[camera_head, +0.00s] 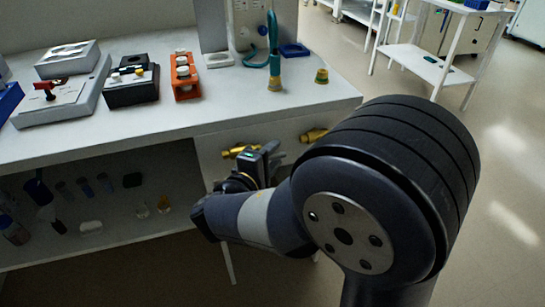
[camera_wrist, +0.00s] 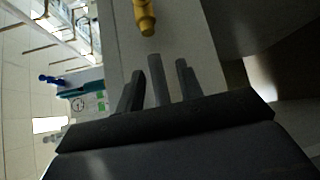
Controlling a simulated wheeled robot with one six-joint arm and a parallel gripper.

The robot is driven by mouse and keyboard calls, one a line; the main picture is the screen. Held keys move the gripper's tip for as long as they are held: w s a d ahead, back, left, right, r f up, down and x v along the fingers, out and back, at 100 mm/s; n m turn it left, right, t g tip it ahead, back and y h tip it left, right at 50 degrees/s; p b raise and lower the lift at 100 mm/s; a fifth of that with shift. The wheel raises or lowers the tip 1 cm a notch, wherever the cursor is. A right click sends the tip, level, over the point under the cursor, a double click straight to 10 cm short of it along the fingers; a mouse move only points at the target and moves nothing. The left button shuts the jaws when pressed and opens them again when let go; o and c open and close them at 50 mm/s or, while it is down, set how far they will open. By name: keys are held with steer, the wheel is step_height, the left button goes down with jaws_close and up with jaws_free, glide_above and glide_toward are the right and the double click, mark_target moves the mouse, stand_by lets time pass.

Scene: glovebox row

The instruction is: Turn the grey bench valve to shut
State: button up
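A plain grey bar (camera_wrist: 157,80), which looks like the lever of the grey bench valve, stands between my gripper's two dark fingers in the wrist view. My gripper (camera_wrist: 160,88) appears open, with a narrow gap on each side of the bar. In the head view my gripper (camera_head: 268,155) is at the bench's front panel, just below the worktop edge and close to the left yellow valve (camera_head: 240,151). The grey valve's body is hidden there behind my gripper and arm. A yellow valve (camera_wrist: 145,18) also shows beyond the fingertips in the wrist view.
A second yellow valve (camera_head: 313,135) sticks out of the panel to the right. The worktop (camera_head: 225,108) above carries an orange rack (camera_head: 184,76), a black box (camera_head: 131,88) and grey devices. A lower shelf (camera_head: 110,235) holds small bottles. Open floor lies to the right.

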jaws_close()
stand_by(0.4)
